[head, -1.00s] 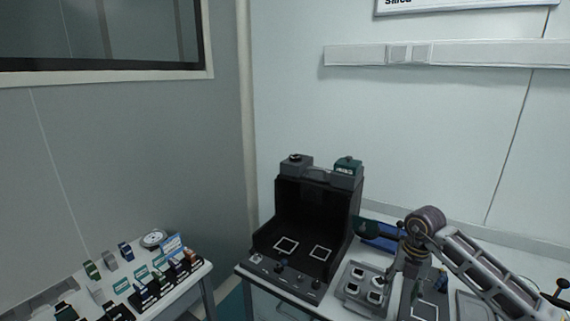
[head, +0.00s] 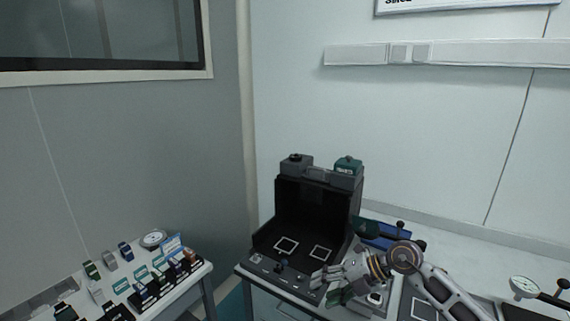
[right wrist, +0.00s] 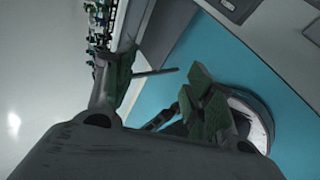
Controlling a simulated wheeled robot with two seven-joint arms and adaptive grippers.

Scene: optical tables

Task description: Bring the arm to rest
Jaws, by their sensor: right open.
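My right arm comes in from the lower right in the head view. Its gripper (head: 334,286) is over the front of the bench, at the front right corner of the black open-fronted box. It seems to hold nothing. In the right wrist view the gripper (right wrist: 160,92) shows its dark green fingers spread apart, with blue-green floor between and beyond them. My left gripper is not in the head view.
The black box (head: 318,218) with two white squares stands on the bench. A grey block with white-topped pieces (head: 374,299) is partly hidden by my arm. A blue tray (head: 378,240) lies behind. A watch display table (head: 205,267) stands left.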

